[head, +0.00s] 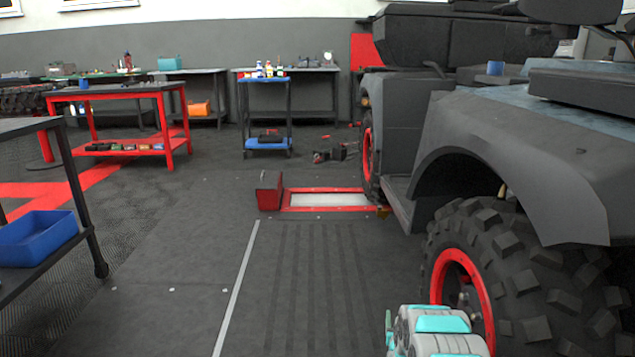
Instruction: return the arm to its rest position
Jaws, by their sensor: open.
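A grey and teal part of my own arm (436,333) shows at the bottom edge, right of the middle, in the head view. It is in front of the vehicle's near front wheel and covers a little of the lower tyre. The rest of the arm is out of the frame. No gripper fingers can be made out.
A dark off-road vehicle (520,140) with red-rimmed wheels fills the right side. A red-framed roller plate (330,190) lies in the floor ahead. A dark table with a blue bin (38,238) stands at left. A blue cart (266,143) stands farther back. The middle floor is clear.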

